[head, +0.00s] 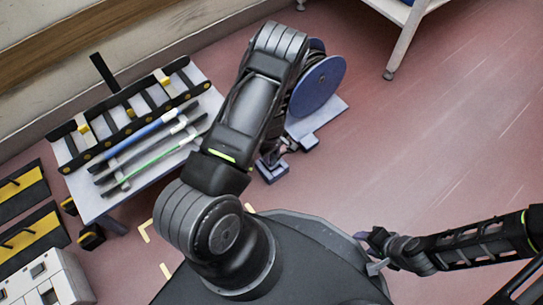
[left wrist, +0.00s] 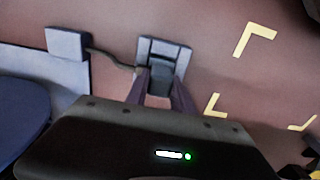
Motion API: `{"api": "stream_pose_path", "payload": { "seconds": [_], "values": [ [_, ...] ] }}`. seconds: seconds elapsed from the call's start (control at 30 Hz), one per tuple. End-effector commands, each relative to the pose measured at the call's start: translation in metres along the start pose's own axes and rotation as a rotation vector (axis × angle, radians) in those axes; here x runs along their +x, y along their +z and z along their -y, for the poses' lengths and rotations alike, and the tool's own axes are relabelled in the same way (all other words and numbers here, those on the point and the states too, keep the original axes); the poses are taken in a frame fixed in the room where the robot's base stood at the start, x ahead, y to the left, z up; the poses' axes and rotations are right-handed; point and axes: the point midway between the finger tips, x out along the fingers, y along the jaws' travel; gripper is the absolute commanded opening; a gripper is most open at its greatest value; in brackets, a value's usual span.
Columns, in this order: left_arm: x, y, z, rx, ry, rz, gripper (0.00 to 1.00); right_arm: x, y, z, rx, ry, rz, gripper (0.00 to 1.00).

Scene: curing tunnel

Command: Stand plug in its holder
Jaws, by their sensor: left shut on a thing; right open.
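My left gripper (left wrist: 160,80) is shut on the plug (left wrist: 160,74), a small dark grey-blue piece between its two purple fingers. The holder (left wrist: 178,50), a blue-grey block with raised sides, is right at the plug. I cannot tell whether the plug is seated in it or just above it. In the head view the holder (head: 272,171) stands on the floor, and my left forearm and wrist hide most of the gripper and the plug. A dark cable (left wrist: 112,58) runs to the plug from the left. My right gripper (head: 367,252) is open and empty at the lower right.
The cable comes from a small block (left wrist: 68,43) on the grey base plate (head: 331,114) of a blue reel (head: 318,86). A rack table (head: 109,205) with rods stands at left. Yellow corner marks (left wrist: 257,36) lie on the red floor, clear at right.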

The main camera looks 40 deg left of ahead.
Motion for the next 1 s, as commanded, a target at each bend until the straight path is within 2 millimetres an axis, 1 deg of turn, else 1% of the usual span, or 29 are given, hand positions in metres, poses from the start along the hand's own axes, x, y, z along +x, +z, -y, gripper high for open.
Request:
{"api": "stream_pose_path", "payload": {
  "seconds": [0.17, 0.2, 0.43, 0.67, 0.77, 0.87, 1.0],
  "values": [
    [0.003, 0.0, 0.0, -0.001, 0.0, 0.0, 0.0, 0.003, 0.0, -0.001, 0.0, 0.0, 0.0, 0.45],
    [0.002, 0.0, 0.0, -0.001, 0.0, 0.0, 0.32, 0.001, 0.0, -0.001, 0.0, 0.0, 0.0, 0.45],
    [0.001, 0.0, 0.0, -0.001, 0.0, 0.0, 0.51, 0.001, 0.0, 0.0, 0.0, 0.0, 0.0, 0.45],
    [0.001, 0.0, 0.0, -0.001, 0.0, 0.0, 0.51, 0.001, 0.0, 0.0, 0.0, 0.0, 0.0, 0.45],
    [-0.002, 0.0, 0.0, 0.0, 0.0, 0.0, 0.51, -0.002, 0.0, 0.001, 0.0, 0.0, 0.001, 0.45],
    [-0.011, 0.0, 0.0, -0.001, 0.001, 0.0, 0.51, -0.007, 0.0, 0.002, 0.0, 0.0, 0.002, 0.45],
    [-0.034, 0.0, -0.001, 0.0, 0.001, 0.001, 0.51, -0.019, 0.001, 0.006, -0.001, 0.0, 0.008, 0.45]
  ]
}}
